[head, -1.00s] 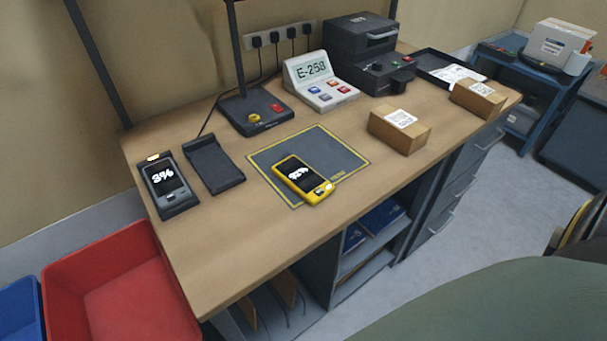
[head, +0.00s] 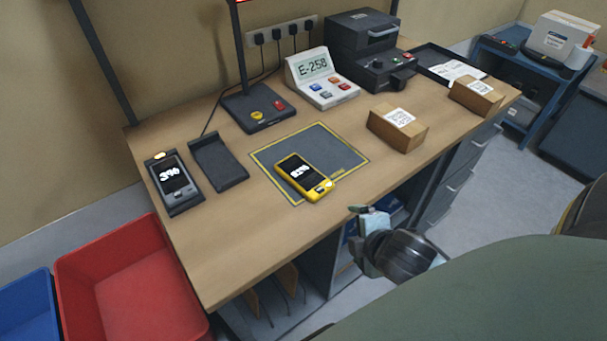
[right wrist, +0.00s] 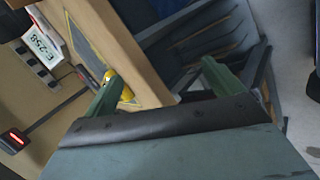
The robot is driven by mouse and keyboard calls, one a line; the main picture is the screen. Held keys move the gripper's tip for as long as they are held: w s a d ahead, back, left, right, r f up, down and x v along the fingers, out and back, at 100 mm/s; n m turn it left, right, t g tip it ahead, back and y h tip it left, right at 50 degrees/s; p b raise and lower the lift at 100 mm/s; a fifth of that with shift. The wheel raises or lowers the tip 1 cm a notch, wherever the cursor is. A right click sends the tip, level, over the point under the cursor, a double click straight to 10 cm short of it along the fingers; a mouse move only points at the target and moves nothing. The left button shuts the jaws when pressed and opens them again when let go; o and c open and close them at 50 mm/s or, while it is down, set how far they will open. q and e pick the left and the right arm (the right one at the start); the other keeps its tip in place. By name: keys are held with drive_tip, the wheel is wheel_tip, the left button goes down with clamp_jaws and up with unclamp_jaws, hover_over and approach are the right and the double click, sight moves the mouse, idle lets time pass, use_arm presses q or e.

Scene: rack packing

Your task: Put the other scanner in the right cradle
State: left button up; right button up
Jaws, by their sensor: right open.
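The yellow scanner (head: 304,178) lies screen up on the dark mat (head: 335,150), near the mat's front edge; its display seems to read 82%. A grey scanner (head: 172,180) showing 3% sits in the left cradle (head: 154,157). The right cradle (head: 219,163) beside it is dark and empty. My right gripper (head: 362,228) is open and empty off the table's front edge, to the right of and nearer than the yellow scanner. In the right wrist view its two green fingers (right wrist: 162,88) are spread, with part of the yellow scanner (right wrist: 127,95) showing behind one finger. My left gripper is out of view.
A dark stand (head: 257,108), a display unit reading E-258 (head: 320,80), a black printer-like box (head: 362,50) and cardboard boxes (head: 398,128) stand behind and right. Red bin (head: 130,285) and blue bin (head: 27,305) sit at the left. The front-left tabletop is clear.

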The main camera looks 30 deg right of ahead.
sight(306, 176)
drive_tip(key=w+r+n+t+y, duration=0.1)
drive_tip(key=w+n, duration=0.1)
drive_tip(key=n, duration=0.4)
drive_tip(key=w+d+r+n+t, duration=0.1)
drive_tip(key=w+r+n+t, duration=0.1)
drive_tip(key=n, duration=0.4)
drive_tip(key=w+d+r+n+t+y, duration=0.1)
drive_tip(key=w+r+n, duration=0.1)
drive_tip(key=n, duration=0.3)
drive_tip(key=shift+d+r+n+t+y, duration=0.1)
drive_tip(key=shift+d+n+t+y, duration=0.1)
drive_tip(key=shift+n+t+y, duration=0.15)
drive_tip(key=n, duration=0.2)
drive_tip(key=n+y, duration=0.1)
drive_tip(key=n, duration=0.1)
drive_tip(key=r+n, duration=0.1)
drive_tip(key=n, duration=0.1)
drive_tip(key=shift+w+a+t+y, duration=0.25)
drive_tip(key=shift+w+a+y, duration=0.1)
drive_tip(key=shift+a, duration=0.05)
drive_tip(key=shift+w+a+f+n, duration=0.1)
drive_tip(key=shift+w+n, duration=0.25)
drive_tip(key=shift+w, duration=0.15)
drive_tip(key=x, duration=0.8)
drive_tip(key=b+x, duration=0.1)
drive_tip(key=x, duration=0.3)
drive_tip(key=shift+w+a, duration=0.1)
drive_tip(key=shift+a, duration=0.15)
drive_tip(key=c, duration=1.2)
drive_tip(key=shift+c, duration=0.7)
